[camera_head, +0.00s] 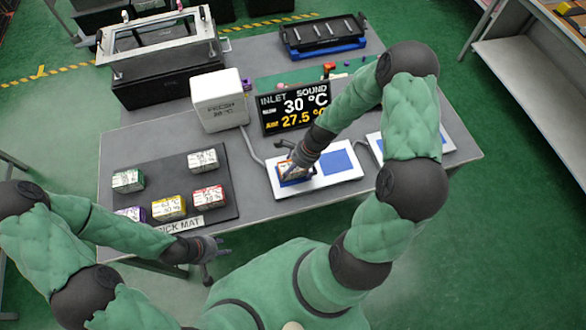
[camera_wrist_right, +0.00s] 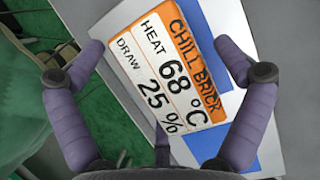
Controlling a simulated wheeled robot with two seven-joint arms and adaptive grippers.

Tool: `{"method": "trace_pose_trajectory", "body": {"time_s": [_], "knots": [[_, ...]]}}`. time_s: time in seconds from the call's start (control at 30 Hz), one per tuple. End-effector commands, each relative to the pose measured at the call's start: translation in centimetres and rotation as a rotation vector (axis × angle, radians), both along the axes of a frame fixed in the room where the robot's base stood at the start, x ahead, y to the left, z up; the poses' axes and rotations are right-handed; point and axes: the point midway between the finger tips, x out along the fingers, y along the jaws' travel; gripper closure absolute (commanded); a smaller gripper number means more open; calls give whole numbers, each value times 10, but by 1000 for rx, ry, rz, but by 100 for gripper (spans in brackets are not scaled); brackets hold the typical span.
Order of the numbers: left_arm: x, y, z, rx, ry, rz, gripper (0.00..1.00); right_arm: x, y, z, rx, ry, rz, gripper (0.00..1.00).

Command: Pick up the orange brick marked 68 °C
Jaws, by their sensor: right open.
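The orange-edged brick (camera_wrist_right: 165,65) lies label up in the right wrist view, reading CHILL BRICK, HEAT 68 °C, DRAW 25 %. In the head view the brick (camera_head: 289,173) sits on the left part of a white plate (camera_head: 318,182), partly hidden by my right gripper. My right gripper (camera_wrist_right: 158,49) is open, its fingers on either side of the brick with gaps showing. It also shows in the head view (camera_head: 298,163), above the brick. My left gripper (camera_head: 212,258) is away from it near the table's front edge; its jaw opening is unclear.
A black mat (camera_head: 176,183) at left holds several bricks with coloured edges. A white box (camera_head: 219,100) and a dark display (camera_head: 294,107) reading 30 °C and 27.5 stand behind the plate. A blue square (camera_head: 338,163) lies bare on the plate beside the brick.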

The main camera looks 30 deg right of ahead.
Motion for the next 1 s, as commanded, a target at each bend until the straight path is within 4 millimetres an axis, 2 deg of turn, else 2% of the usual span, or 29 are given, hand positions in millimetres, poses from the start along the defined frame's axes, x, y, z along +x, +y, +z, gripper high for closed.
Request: {"method": "trace_pose_trajectory", "body": {"time_s": [0.07,0.17,0.3,0.33,0.73,0.87,1.0], "knots": [[0,0,0,0,0,0,60,0,0,1,0,0,0,0],[0,0,0,0,0,0,60,0,0,1,0,0,0,25],[0,0,0,0,0,0,60,0,0,1,0,0,0,65],[0,0,0,0,0,0,60,0,0,1,0,0,0,69],[0,0,2,0,0,0,60,0,0,6,0,-1,0,69],[0,0,6,0,0,0,60,1,-1,19,-2,-3,0,69],[0,0,12,0,0,0,60,-4,1,40,0,-2,-1,69]]}}
